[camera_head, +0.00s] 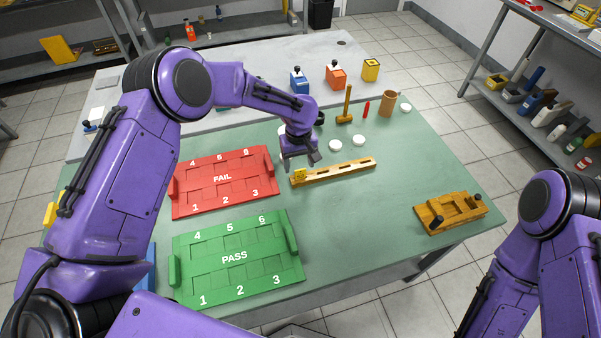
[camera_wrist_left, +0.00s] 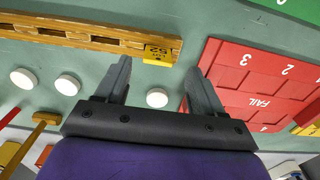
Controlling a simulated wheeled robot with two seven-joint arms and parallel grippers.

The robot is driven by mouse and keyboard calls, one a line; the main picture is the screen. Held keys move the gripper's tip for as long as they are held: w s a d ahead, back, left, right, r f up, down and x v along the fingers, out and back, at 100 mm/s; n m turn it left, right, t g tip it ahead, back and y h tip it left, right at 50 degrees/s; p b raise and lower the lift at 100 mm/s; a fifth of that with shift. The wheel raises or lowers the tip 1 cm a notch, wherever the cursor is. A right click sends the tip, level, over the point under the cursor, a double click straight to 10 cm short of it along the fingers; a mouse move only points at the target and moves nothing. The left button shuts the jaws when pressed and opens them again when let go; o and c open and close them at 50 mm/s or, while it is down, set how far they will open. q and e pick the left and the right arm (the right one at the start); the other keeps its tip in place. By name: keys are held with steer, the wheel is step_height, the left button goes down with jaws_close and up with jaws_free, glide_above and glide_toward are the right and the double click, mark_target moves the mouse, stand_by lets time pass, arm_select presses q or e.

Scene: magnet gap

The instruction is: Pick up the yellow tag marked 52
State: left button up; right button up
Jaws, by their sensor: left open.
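The yellow tag marked 52 (camera_head: 299,175) sits at the left end of a long wooden rack (camera_head: 340,171) on the green mat. It also shows in the left wrist view (camera_wrist_left: 160,54), with its number upside down. My left gripper (camera_head: 301,164) is open and empty, just behind and above the tag. In the left wrist view its two fingers (camera_wrist_left: 158,70) are spread, with the tag just beyond them, between their tips in the picture. Nothing is gripped. My right arm shows at the right edge, but its gripper is out of view.
A red FAIL board (camera_head: 222,178) and a green PASS board (camera_head: 234,257) with numbered places lie left of the rack. White discs (camera_head: 335,145) lie behind it, with a mallet (camera_head: 346,106) and a brown cup (camera_head: 388,104). A wooden fixture (camera_head: 450,212) stands right. The mat's front middle is clear.

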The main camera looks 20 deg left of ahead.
mark_target(300, 170)
arm_select(q)
steer(key=f, duration=0.2)
steer(key=shift+s+d+f+p, duration=0.15)
steer(key=shift+d+f+p, duration=0.1)
steer(key=shift+f+p, duration=0.15)
steer(key=shift+f, duration=0.5)
steer(key=c, duration=1.1)
steer(key=shift+r, duration=0.1)
